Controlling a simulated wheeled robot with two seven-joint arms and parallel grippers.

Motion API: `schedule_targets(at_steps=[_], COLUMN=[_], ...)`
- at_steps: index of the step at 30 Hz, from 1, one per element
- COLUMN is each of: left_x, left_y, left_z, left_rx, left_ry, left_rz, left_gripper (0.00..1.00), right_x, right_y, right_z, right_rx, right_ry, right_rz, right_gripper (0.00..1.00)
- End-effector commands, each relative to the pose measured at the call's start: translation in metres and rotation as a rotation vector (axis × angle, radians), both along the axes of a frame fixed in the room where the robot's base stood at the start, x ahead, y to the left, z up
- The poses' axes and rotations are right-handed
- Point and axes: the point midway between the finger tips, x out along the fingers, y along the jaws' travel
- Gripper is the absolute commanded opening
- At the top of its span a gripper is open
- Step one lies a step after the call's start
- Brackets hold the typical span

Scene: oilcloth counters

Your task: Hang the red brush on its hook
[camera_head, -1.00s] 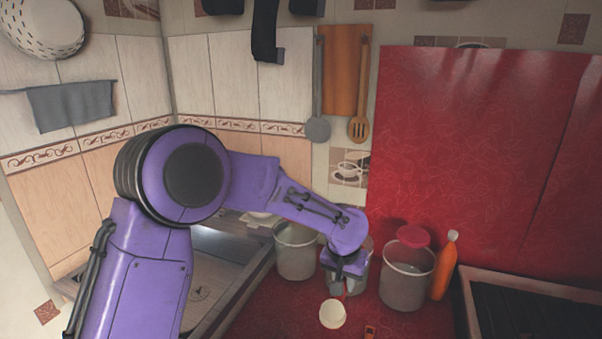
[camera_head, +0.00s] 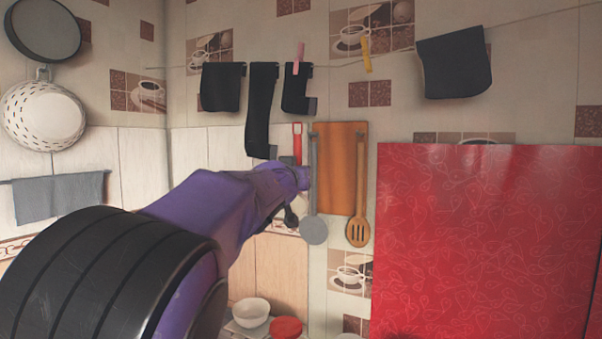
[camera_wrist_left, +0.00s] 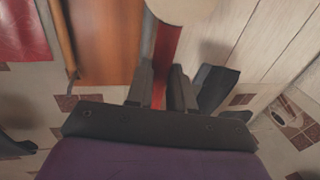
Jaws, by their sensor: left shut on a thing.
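The red brush (camera_head: 297,141) is held near the tiled wall, its red handle end pointing up beside the hanging grey spatula (camera_head: 314,190). My left gripper (camera_head: 291,172) is around its handle; the arm hides most of the brush. In the left wrist view my left gripper (camera_wrist_left: 162,88) is shut on the red handle (camera_wrist_left: 168,45), and a round cream end (camera_wrist_left: 183,8) shows at the top edge. The brush's own hook cannot be made out. I cannot tell whether the handle touches the wall. My right gripper is not in view.
An orange cutting board (camera_head: 341,150) and a slotted spoon (camera_head: 358,205) hang to the right. Black cloths (camera_head: 262,105) hang from a line just left of and above the gripper. A red panel (camera_head: 480,240) stands at right. A white bowl (camera_head: 250,312) sits below.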

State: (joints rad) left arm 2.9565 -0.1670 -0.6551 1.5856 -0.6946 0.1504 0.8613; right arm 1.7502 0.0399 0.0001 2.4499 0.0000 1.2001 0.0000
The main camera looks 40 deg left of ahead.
Motion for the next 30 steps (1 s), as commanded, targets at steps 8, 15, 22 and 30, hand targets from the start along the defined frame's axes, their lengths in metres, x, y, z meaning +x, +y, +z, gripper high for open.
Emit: schedule_targets(at_steps=[8, 15, 22, 30], left_x=[0.01, 0.028, 0.045, 0.063], left_y=[0.007, 0.011, 0.014, 0.02], left_z=[0.0, -0.001, -0.003, -0.005], left_rx=[0.0, 0.001, 0.001, -0.001], left_ry=[-0.001, 0.0, 0.001, 0.001], left_rz=[0.004, 0.002, 0.0, 0.0], left_gripper=[0.0, 0.0, 0.0, 0.0], right_x=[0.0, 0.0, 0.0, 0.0], right_y=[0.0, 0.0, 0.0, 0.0], right_z=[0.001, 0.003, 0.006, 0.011], right_rx=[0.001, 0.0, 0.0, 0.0], right_ry=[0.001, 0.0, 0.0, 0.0], right_rz=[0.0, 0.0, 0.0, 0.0], right_gripper=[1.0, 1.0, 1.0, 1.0])
